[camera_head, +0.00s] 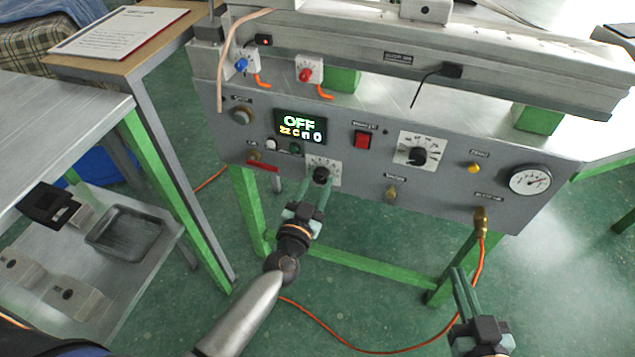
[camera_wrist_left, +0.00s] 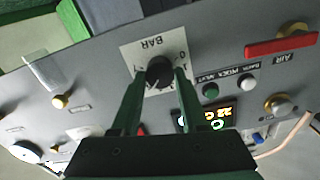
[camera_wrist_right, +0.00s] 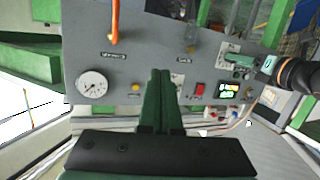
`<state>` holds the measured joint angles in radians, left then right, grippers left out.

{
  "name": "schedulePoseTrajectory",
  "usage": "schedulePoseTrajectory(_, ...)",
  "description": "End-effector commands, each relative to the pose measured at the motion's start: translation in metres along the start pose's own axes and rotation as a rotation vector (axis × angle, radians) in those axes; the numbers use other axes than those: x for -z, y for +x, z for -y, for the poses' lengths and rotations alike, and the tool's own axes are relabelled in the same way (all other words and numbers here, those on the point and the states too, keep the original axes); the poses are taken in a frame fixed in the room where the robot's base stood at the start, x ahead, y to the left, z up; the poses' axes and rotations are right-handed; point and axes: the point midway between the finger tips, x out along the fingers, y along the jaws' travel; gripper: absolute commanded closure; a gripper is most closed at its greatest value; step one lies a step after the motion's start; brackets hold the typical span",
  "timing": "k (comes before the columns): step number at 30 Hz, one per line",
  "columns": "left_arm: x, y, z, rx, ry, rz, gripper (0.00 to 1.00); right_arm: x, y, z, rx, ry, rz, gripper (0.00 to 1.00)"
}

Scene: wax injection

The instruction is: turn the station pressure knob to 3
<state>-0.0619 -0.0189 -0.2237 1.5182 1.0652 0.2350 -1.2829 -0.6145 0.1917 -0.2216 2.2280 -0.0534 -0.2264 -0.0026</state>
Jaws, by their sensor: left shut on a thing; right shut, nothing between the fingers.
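The pressure knob is a small black knob (camera_head: 320,174) on a white square dial plate (camera_head: 335,166), low on the grey panel under the display. In the left wrist view, the knob (camera_wrist_left: 159,71) sits between my left fingertips on a plate marked BAR (camera_wrist_left: 133,50). My left gripper (camera_head: 318,186) is shut on the knob; its fingers hide part of the scale, and I cannot read the setting. My right gripper (camera_head: 459,272) is shut and empty, in front of and below the panel's right part. In the right wrist view its fingers (camera_wrist_right: 160,75) are together.
The panel also carries an OFF display (camera_head: 300,126), a red switch (camera_head: 362,140), a larger black dial (camera_head: 418,155) and a round gauge (camera_head: 530,181). An orange hose (camera_head: 482,255) hangs from a brass fitting near my right gripper. A metal table (camera_head: 60,130) stands at left.

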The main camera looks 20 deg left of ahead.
Motion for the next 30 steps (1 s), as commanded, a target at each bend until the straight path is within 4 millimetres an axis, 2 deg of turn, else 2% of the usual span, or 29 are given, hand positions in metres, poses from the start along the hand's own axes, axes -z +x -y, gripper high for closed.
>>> schedulePoseTrajectory(1, 0.000, 0.000, 0.000, 0.001, 0.000, 0.000, 0.74, 0.000, 0.000, 0.000, 0.000, 0.000, 0.000, 1.00)
schedulePoseTrajectory(8, 0.000, 0.000, 0.001, 0.001, 0.000, -0.001, 1.00, 0.000, 0.000, 0.000, 0.000, 0.000, 0.000, 1.00)
schedulePoseTrajectory(17, 0.001, 0.000, 0.001, 0.001, -0.011, -0.001, 1.00, 0.000, 0.000, 0.000, 0.001, 0.001, 0.003, 1.00)
schedulePoseTrajectory(23, 0.001, 0.001, 0.001, 0.001, -0.077, -0.001, 1.00, -0.006, -0.001, 0.001, 0.004, 0.011, 0.034, 1.00)
schedulePoseTrajectory(26, 0.002, 0.001, 0.001, 0.000, -0.138, -0.002, 1.00, -0.016, -0.002, 0.002, 0.007, 0.019, 0.076, 1.00)
schedulePoseTrajectory(28, 0.002, 0.001, 0.001, 0.000, -0.191, -0.002, 1.00, -0.037, -0.005, 0.008, 0.010, 0.045, 0.146, 1.00)
schedulePoseTrajectory(30, 0.002, 0.001, 0.001, 0.000, -0.252, -0.001, 1.00, -0.047, -0.008, 0.010, 0.013, 0.058, 0.185, 1.00)
